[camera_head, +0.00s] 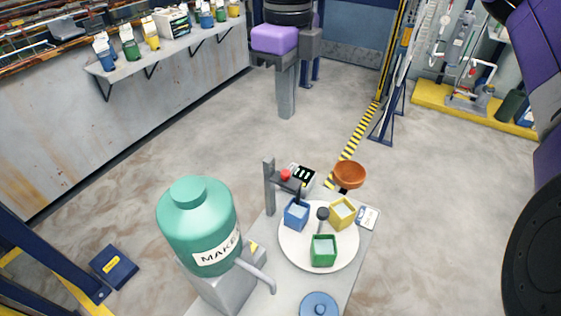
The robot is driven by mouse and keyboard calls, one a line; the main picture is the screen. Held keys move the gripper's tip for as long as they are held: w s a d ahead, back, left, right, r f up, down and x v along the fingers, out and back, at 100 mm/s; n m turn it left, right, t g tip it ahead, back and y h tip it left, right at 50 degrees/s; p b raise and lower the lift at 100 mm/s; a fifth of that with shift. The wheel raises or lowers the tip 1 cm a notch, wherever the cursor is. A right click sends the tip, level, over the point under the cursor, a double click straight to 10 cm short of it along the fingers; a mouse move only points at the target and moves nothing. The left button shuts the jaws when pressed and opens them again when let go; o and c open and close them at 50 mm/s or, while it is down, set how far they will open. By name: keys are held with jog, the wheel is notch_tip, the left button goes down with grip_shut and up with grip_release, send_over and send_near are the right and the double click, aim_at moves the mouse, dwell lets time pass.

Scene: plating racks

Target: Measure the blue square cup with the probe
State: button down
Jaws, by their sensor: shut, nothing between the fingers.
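The blue square cup (297,215) stands on the back left of a round white plate (291,247), with pale liquid in it. A dark probe (302,193) hangs from the arm of a grey stand (269,190) with a red knob (285,174). Its lower end is at the cup's back rim in the picture; I cannot tell whether it is in the liquid or above it. A yellow square cup (342,212) and a green square cup (323,250) share the plate, around a dark central knob (322,214). My gripper is out of view.
A small meter box (301,176) and an orange bowl (349,174) are behind the plate. A teal tank (198,226) with a spout stands at left. A blue round item (319,305) is in front. A small card (368,217) lies at right. Open floor lies beyond.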

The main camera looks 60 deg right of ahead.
aim_at(285, 172)
notch_tip(285, 172, down, 14)
jog(key=p, duration=0.3)
jog(key=shift+a+r, duration=0.1)
dwell(0.3)
